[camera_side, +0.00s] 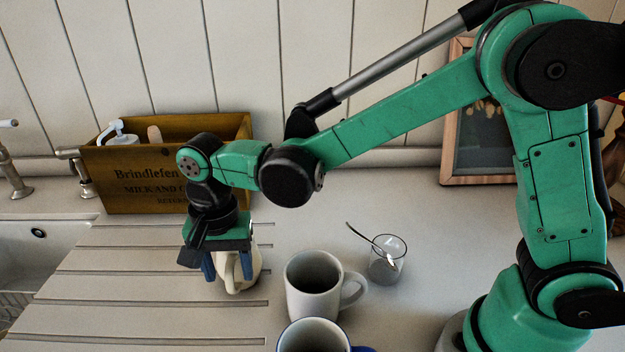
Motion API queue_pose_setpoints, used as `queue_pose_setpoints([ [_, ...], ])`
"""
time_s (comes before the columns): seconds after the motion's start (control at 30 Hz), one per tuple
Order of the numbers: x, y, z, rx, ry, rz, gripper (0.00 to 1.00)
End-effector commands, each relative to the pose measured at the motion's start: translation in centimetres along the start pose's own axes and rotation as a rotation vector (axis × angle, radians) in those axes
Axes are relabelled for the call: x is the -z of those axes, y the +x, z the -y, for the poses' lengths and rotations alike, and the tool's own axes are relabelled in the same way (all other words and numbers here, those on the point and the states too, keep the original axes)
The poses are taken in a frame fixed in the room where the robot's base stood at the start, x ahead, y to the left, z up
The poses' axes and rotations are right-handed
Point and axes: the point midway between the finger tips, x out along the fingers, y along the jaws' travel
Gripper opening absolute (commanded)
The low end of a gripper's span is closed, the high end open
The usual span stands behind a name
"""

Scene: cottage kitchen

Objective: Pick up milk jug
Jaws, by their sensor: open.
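The milk jug (245,278) is cream-coloured and stands upright on the grooved drainer part of the counter, left of the mugs. My gripper (226,268) points down over it, with its blue fingers at the jug's upper part. The gripper is open. The gripper body hides the jug's top and part of its left side. I cannot tell whether the fingers touch it.
A white mug (312,290) stands close to the jug's right, with a blue-rimmed mug (312,338) in front. A glass with a spoon (386,262) is further right. A wooden crate (150,178) stands behind, a sink (40,245) lies left. The front-left drainer is clear.

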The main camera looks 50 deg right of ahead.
Motion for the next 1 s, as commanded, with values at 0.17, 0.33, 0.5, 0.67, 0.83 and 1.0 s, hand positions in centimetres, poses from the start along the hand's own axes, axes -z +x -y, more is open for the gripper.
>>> queue_pose_setpoints([
  [0.17,0.1,2.3,0.0,0.001,-0.001,-0.001,0.54],
  [0.33,0.1,3.2,0.0,0.002,-0.001,-0.001,0.54],
  [0.5,0.1,3.3,0.0,0.002,-0.001,-0.001,0.54],
  [0.67,0.1,3.2,0.0,0.002,-0.001,-0.001,0.22],
  [0.83,0.1,3.2,0.0,0.002,-0.001,-0.001,0.00],
  [1.0,0.1,3.2,0.0,0.002,-0.002,-0.001,0.00],
])
